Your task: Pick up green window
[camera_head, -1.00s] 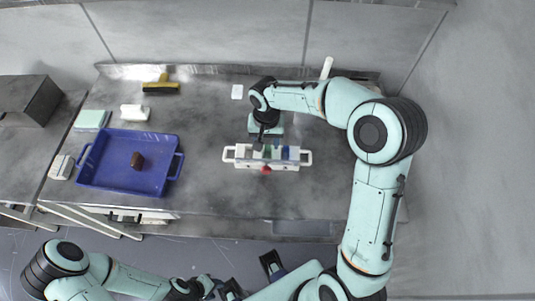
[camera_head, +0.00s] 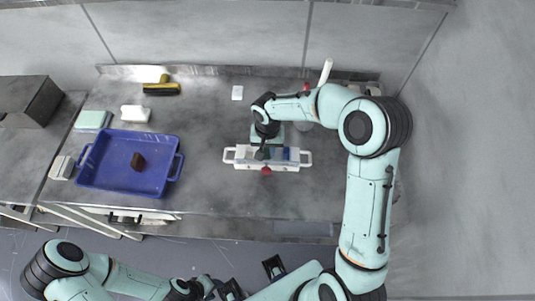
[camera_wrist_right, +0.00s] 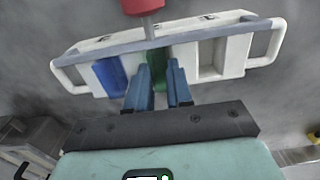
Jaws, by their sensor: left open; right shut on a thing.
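The green window (camera_wrist_right: 157,70) stands in a slot of the white holder (camera_wrist_right: 206,37) in the right wrist view, partly hidden by my fingers. My right gripper (camera_wrist_right: 161,86) is shut on it, with one blue finger on each side. In the head view my right gripper (camera_head: 262,151) is over the middle of the holder (camera_head: 241,154) and hides most of the green window. My left gripper (camera_head: 252,279) is open and empty at the bottom edge, well off the table.
A blue window (camera_wrist_right: 110,76) stands in the holder beside the green one. A red knob (camera_head: 266,171) is at the holder's front. A blue tray (camera_head: 115,175) with a brown block (camera_head: 138,161) lies left. A yellow-black tool (camera_head: 162,87) lies behind. The table between tray and holder is clear.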

